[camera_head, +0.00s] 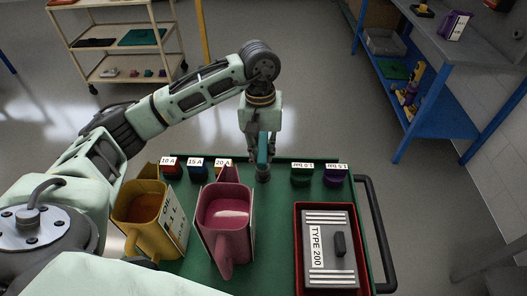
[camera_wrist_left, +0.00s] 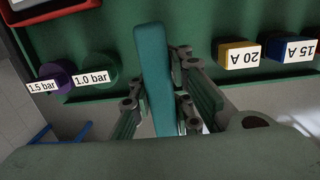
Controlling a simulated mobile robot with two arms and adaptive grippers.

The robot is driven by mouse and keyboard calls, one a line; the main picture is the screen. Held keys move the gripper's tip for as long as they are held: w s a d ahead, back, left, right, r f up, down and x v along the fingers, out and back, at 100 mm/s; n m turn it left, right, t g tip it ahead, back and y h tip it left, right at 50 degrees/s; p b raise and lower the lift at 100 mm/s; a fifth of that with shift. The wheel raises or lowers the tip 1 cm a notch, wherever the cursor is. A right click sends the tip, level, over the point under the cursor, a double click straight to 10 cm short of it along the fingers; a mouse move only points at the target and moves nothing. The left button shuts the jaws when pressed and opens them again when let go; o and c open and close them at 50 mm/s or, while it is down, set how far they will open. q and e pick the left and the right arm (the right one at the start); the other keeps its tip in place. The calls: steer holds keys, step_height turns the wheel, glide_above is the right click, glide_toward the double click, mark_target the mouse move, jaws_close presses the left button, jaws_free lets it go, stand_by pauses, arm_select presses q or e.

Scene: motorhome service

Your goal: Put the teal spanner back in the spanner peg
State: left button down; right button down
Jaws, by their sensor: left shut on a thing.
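The teal spanner (camera_head: 262,150) is held upright between the fingers of my left gripper (camera_head: 263,172), near the far edge of the green cart top. In the left wrist view the teal spanner (camera_wrist_left: 153,70) runs between the finger pads of my left gripper (camera_wrist_left: 165,110), which is shut on it. The spanner's lower end is partly hidden by the fingers in the head view. I cannot make out the spanner peg in either view. My right gripper is not in view.
The green cart top (camera_head: 275,262) holds a yellow jug (camera_head: 140,215), a pink jug (camera_head: 227,225) and a red tray (camera_head: 299,262) with a grey box (camera_head: 342,235). Small labelled fuses (camera_head: 197,171) stand left of the gripper, green (camera_head: 301,179) and purple (camera_head: 334,178) pieces right.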

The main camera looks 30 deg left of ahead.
arm_select(q)
steer(key=shift+f+b, duration=1.2)
steer(key=c, duration=1.5)
jaws_free()
steer(key=r, duration=0.8)
steer(key=a+r, duration=0.1)
steer(key=r, duration=0.3)
steer(key=shift+w, duration=0.4)
